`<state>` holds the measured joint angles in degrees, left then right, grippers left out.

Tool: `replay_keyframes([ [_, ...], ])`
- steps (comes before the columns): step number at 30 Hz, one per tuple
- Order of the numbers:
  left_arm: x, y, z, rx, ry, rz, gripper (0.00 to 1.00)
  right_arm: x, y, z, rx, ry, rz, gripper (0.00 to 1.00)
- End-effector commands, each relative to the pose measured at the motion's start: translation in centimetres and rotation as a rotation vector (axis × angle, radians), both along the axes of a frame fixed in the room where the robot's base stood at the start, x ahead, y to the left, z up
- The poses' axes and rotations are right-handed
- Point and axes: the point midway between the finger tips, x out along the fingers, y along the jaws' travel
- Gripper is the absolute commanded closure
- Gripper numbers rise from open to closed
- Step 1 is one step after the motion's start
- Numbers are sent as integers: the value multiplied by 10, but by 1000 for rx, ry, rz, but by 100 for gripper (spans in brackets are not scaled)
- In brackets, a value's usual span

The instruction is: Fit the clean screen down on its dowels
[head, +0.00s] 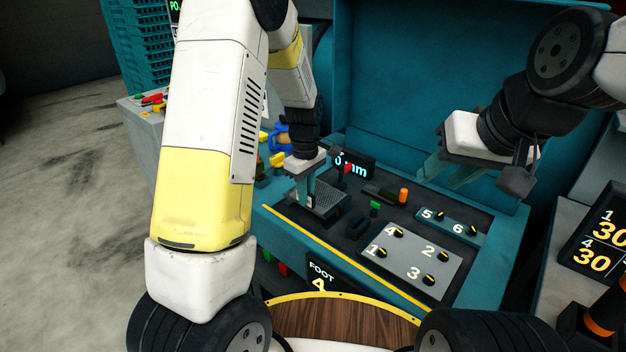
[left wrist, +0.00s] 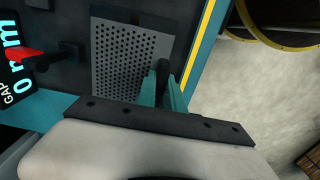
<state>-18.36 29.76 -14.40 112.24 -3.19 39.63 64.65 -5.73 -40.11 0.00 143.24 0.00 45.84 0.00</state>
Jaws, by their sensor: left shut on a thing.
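The clean screen, a grey perforated plate (head: 328,201), is at the left of the dark machine deck; it also shows in the left wrist view (left wrist: 120,50). My left gripper (head: 303,202) points down at the screen's near left edge. In the left wrist view its teal fingers (left wrist: 162,88) are shut on a dark upright grip at the screen's edge. The screen looks nearly flat and close to the deck. I cannot tell whether it touches the deck. The dowels are not visible. My right gripper (head: 447,172) is empty and open above the deck's right part.
A gap display (head: 353,166) reading 0 mm and a red lever (left wrist: 28,54) stand beside the screen. A panel of numbered knobs (head: 413,262), a green block (head: 375,208) and an orange knob (head: 403,195) are to the right. A teal wall (head: 420,80) rises behind.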

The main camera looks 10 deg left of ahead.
Motion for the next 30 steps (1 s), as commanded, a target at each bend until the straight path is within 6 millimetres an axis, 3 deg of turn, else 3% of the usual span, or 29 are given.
replay_keyframes([
  [30, 0, 0, -26, 1, 1, 1, 100, 0, 0, 0, 0, 0, 0, 62],
])
